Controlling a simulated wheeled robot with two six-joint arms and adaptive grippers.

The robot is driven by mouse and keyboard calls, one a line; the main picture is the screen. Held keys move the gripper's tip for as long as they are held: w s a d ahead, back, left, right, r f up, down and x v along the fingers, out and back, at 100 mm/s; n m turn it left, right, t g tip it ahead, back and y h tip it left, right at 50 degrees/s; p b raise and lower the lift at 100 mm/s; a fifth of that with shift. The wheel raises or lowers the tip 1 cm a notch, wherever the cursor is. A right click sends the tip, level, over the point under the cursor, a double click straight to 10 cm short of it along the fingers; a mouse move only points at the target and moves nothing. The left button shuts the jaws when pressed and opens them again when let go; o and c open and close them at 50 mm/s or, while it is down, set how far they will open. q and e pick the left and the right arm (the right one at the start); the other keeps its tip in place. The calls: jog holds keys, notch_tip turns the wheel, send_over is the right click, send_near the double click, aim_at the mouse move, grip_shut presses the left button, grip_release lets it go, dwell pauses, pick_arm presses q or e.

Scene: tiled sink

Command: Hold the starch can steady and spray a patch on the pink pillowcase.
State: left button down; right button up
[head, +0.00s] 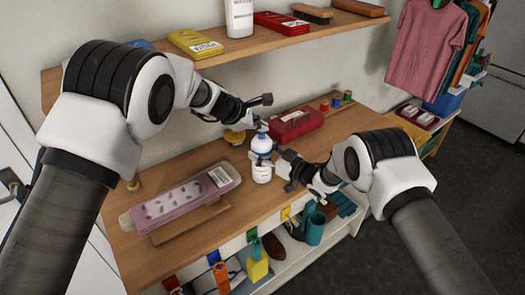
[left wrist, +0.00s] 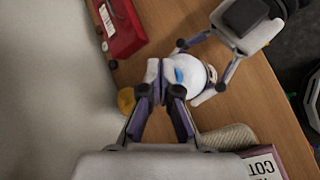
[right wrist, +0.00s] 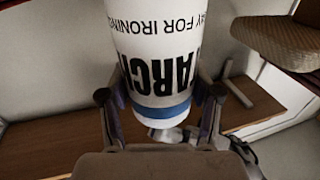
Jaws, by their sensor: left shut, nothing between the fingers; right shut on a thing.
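The white starch can (head: 262,174) with a blue top stands upright over the wooden table. Its label shows in the right wrist view (right wrist: 155,65). My right gripper (head: 283,172) is shut around the can's body. My left gripper (head: 258,124) is shut and empty at the can's top. In the left wrist view its closed fingertips (left wrist: 165,90) are beside the blue nozzle (left wrist: 179,75); I cannot tell whether they touch it.
A red case (head: 296,124) lies behind the can, with several thread spools to its right. A yellow item (head: 235,136) is behind my left gripper. A shelf (head: 240,58) runs above the table. Small coloured things hang along the front edge. Bare wood separates can and pillowcase.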

aim_at(260, 134)
pick_arm(q)
jog(key=shift+f, duration=0.45)
dwell(0.4)
jog(key=shift+r, duration=3.4)
